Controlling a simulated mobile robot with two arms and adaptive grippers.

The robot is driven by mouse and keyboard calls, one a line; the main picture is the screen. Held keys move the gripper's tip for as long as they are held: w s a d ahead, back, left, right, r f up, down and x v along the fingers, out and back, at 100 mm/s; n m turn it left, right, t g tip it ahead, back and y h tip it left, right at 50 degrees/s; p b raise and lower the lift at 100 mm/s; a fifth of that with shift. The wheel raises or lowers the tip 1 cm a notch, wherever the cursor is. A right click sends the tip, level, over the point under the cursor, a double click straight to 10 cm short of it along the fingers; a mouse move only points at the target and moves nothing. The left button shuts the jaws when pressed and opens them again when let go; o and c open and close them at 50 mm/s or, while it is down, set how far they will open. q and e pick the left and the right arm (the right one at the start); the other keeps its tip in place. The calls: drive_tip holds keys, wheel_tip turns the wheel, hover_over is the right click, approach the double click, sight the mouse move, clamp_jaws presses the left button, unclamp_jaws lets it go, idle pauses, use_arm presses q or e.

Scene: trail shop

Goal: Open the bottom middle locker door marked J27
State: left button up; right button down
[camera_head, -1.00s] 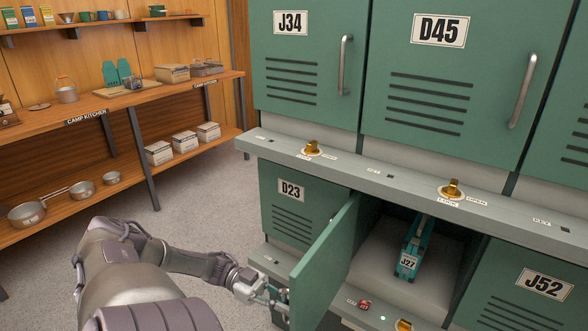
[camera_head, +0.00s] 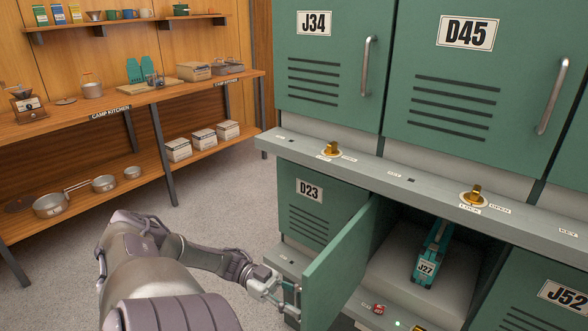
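The J27 locker door (camera_head: 335,265) in the bottom middle stands swung wide open, hinged at its left and jutting out toward me. Inside the open locker (camera_head: 440,262) is a teal item with a J27 tag (camera_head: 426,268). A small red tag (camera_head: 378,309) lies near the locker's front edge. My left gripper (camera_head: 276,292) is at the door's outer face, at its handle (camera_head: 291,298) near the free edge. Whether its fingers are closed around the handle is too small to tell. My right gripper is not in view.
A grey ledge with brass latches (camera_head: 474,194) runs above the lower lockers. D23 (camera_head: 310,192) at left and J52 (camera_head: 564,296) at right are shut, as are J34 and D45 above. A wooden shelf (camera_head: 190,100) with camp cookware stands at left; bare floor (camera_head: 225,190) lies between.

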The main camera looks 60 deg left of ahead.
use_arm(q)
drive_tip(key=v, duration=1.2)
drive_tip(key=shift+f, duration=0.15)
